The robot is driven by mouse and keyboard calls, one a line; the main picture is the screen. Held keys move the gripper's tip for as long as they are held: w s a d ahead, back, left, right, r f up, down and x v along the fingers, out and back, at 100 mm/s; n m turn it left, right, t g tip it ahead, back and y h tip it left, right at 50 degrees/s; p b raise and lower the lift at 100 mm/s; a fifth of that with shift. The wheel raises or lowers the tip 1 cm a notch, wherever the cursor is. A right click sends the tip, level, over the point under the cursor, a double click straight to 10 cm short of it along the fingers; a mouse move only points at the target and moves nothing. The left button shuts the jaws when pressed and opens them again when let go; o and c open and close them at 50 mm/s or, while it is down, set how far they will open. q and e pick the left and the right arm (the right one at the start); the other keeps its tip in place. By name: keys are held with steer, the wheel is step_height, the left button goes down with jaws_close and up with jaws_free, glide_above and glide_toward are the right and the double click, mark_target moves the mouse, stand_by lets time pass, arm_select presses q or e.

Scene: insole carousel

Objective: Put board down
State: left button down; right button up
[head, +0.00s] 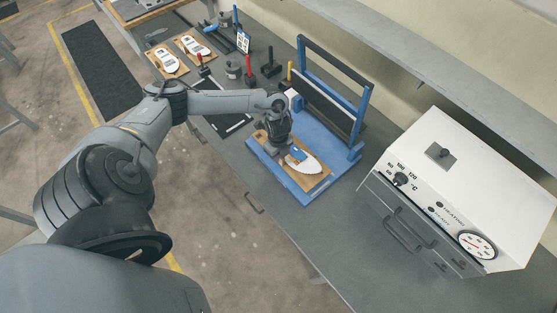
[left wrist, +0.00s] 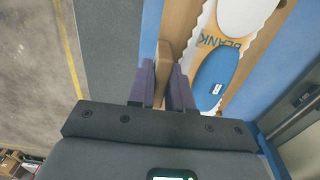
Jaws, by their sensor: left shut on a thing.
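The wooden board (head: 321,181) is at the blue base (head: 312,198) of the frame fixture in the head view; I cannot tell whether it rests fully flat. A white insole with a blue patch (head: 298,154) lies on it. In the left wrist view the board (left wrist: 183,22) carries the white insole (left wrist: 245,14), marked "BLANK", and its blue part (left wrist: 215,78). My left gripper (head: 276,147) is over the board's near-left side. Its purple fingers (left wrist: 163,84) are shut on the board's wooden tab (left wrist: 164,58). My right gripper is not in view.
A blue upright frame (head: 368,118) stands behind the base. A white heating box (head: 455,175) is to the right. The front bench strip is clear.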

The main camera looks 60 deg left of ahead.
arm_select(q)
step_height(320, 180, down, 4)
steer(key=shift+r, duration=0.25)
steer(key=shift+f, duration=0.2)
steer(key=shift+f, duration=0.1)
steer(key=c, duration=1)
jaws_free()
steer(key=shift+c, duration=0.2)
